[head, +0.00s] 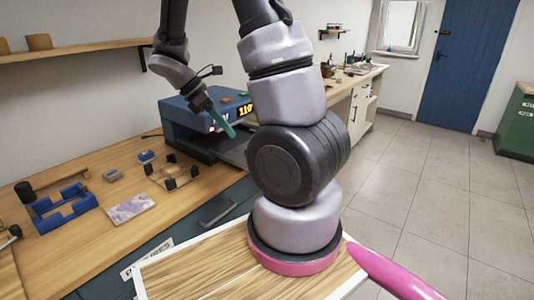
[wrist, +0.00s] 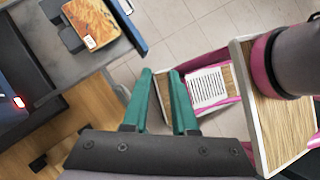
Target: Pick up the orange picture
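The orange picture (wrist: 92,22) lies flat on a dark grey tray of the machine, at the upper left of the wrist view. It looks like a small card with an orange pattern and a pale strip. In the head view my arm hides it. My gripper (wrist: 161,74) has two green fingers, apart with nothing between them. The picture is beyond the fingertips and to their left, not touching them. In the head view my gripper (head: 224,126) is above the front of the blue machine (head: 190,122).
The wooden counter (head: 95,240) holds a purplish picture (head: 130,207), a blue holder (head: 62,207) and a small stand with black posts (head: 172,174). A wall shelf (head: 75,50) is at upper left. Tiled floor (head: 410,190) is clear at right, before a blue door (head: 465,65).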

